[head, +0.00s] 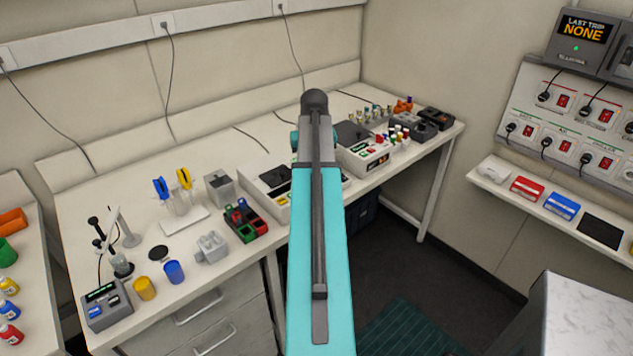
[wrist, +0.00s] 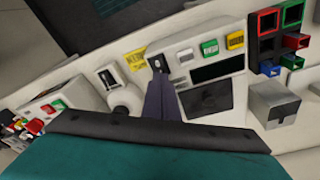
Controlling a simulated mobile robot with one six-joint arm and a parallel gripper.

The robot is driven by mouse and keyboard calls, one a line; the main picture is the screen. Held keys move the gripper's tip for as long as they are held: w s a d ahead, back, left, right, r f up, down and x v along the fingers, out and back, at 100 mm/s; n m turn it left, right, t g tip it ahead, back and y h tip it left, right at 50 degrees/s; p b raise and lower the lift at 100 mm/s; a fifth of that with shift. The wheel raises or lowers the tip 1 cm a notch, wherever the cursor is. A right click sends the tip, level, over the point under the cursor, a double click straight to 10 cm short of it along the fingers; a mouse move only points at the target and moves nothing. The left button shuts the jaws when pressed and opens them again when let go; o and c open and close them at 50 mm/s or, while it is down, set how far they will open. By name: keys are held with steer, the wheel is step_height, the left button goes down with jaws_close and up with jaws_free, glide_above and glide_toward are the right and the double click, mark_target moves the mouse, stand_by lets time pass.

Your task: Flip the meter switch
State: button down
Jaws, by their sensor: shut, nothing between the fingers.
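A white bench instrument (head: 283,207) with dark panels stands mid-bench, partly hidden by my arm. It fills the middle of the wrist view (wrist: 222,72), showing a dark display, a dark square panel, and green and yellow labels. In the head view my arm hides the gripper. Another small meter-like box (head: 106,306) stands at the bench's front left.
A grey box (head: 219,188) and a red-green block rack (head: 245,221) stand left of the instrument. A second white device (head: 366,155) and small bottles stand to its right. A socket panel (head: 570,118) hangs on the right wall above a narrow shelf (head: 548,212).

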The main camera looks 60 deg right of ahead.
steer(key=shift+f, duration=0.7)
stand_by(0.6)
steer(key=shift+r, duration=0.2)
step_height(320, 180, up, 7)
steer(key=p, duration=0.4)
steer(key=shift+f, duration=0.15)
stand_by(0.6)
stand_by(0.5)
